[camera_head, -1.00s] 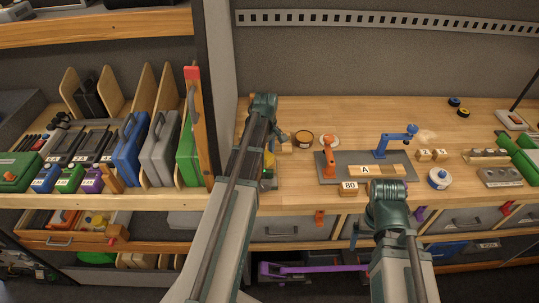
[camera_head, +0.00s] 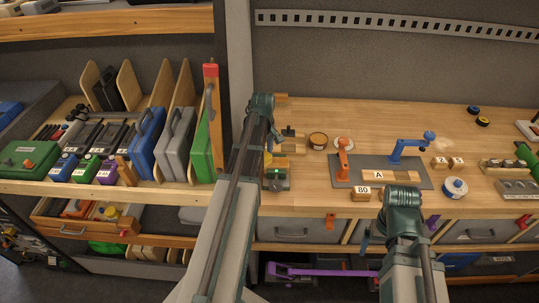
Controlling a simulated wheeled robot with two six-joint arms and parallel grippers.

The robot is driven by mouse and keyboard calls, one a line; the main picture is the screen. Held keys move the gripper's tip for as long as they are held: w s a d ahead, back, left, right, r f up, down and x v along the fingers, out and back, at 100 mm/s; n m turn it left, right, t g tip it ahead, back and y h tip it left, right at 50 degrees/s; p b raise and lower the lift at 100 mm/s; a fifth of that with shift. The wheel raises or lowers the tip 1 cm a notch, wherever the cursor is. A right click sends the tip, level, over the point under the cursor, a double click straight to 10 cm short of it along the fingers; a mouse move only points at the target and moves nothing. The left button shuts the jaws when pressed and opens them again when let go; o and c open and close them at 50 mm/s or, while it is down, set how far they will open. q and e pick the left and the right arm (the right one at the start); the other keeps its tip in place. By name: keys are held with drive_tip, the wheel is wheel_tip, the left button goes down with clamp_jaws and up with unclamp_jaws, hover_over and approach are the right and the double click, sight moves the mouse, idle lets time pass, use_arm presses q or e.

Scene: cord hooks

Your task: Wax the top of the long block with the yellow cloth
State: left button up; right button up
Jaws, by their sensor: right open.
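The long wooden block (camera_head: 403,176) lies on a dark grey mat (camera_head: 421,184) on the bench, with a tile marked A (camera_head: 378,175) at its left end. Its middle part looks darker than the ends. I cannot make out the yellow cloth for certain; a small yellow patch (camera_head: 268,158) shows beside my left forearm, partly hidden by it. My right gripper (camera_head: 366,238) is open, low in front of the bench edge and apart from the block. My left gripper (camera_head: 287,133) is mostly hidden by its arm, over the bench's left end, and its jaws are unclear.
An orange clamp (camera_head: 343,160) and a blue clamp (camera_head: 403,149) stand by the mat. A block marked 80 (camera_head: 361,195) sits at its front. A round white-and-blue tin (camera_head: 454,188) is to the right. Shelves with cases (camera_head: 147,140) fill the left. The bench's back middle is clear.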

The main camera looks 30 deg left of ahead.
use_arm(q)
drive_tip(key=shift+s+a, duration=0.1)
drive_tip(key=shift+a, duration=0.05)
drive_tip(key=shift+a+r+p, duration=0.1)
drive_tip(key=shift+r+p, duration=0.45)
drive_tip(key=shift+p, duration=0.05)
wheel_tip(320, 180, up, 5)
drive_tip(key=p, duration=0.5)
wheel_tip(320, 180, up, 3)
drive_tip(key=p, duration=0.3)
drive_tip(key=shift+f, duration=0.1)
idle(0.5)
